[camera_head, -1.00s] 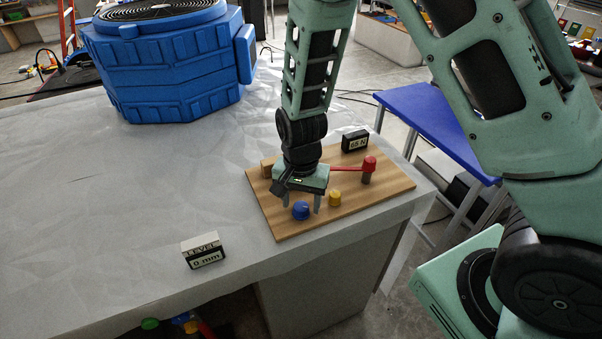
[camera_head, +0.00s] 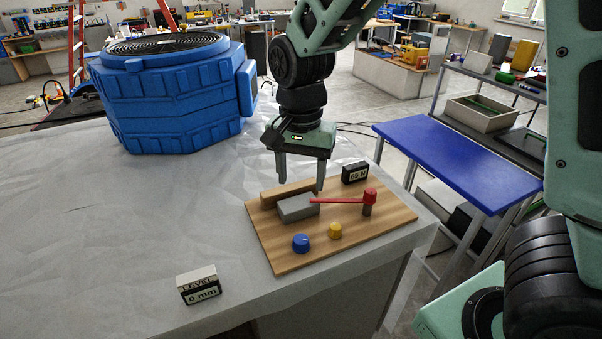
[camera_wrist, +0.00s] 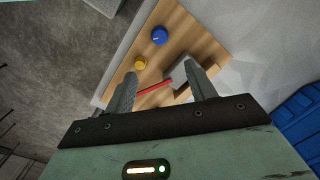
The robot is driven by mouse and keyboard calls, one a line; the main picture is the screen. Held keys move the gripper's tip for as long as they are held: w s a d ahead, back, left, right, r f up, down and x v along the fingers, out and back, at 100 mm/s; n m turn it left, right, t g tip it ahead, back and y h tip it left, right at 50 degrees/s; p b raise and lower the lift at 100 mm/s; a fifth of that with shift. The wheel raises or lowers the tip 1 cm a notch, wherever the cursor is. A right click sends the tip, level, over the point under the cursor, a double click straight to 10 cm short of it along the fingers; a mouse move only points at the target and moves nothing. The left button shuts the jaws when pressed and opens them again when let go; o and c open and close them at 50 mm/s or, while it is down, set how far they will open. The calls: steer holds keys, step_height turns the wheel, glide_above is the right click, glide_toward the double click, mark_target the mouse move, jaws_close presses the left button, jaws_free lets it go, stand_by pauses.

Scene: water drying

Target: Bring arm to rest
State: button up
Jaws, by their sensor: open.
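My gripper (camera_head: 300,184) is open and empty. It hangs with its fingers pointing down above the back part of a wooden board (camera_head: 285,262) on the grey table. The board carries a blue knob (camera_head: 301,243), a yellow knob (camera_head: 335,231), a grey block (camera_head: 297,208) and a red lever (camera_head: 340,200) with a red cap. In the wrist view the two fingers (camera_wrist: 160,92) stand apart, with the red lever (camera_wrist: 153,89) and the grey block (camera_wrist: 177,76) showing between and beyond them.
A large blue tank (camera_head: 180,100) stands at the back left of the table. A LEVEL display (camera_head: 198,286) reads 0 mm at the front, and another display (camera_head: 355,173) reads 65 N on the board. A blue bench (camera_head: 455,160) stands to the right. The table's left part is clear.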

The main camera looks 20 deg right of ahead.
stand_by(0.4)
steer(key=s+a+n, duration=0.3)
steer(key=s+n, duration=0.5)
steer(key=s, duration=0.2)
steer(key=s+a+n+b, duration=0.1)
steer(key=s+a+n, duration=0.2)
steer(key=s+n, duration=0.4)
steer(key=s, duration=0.3)
steer(key=shift+s+a+f+n+y+b, duration=0.2)
steer(key=shift+f+n+y+b, duration=0.1)
steer(key=shift+n, duration=0.1)
steer(key=shift+w, duration=0.1)
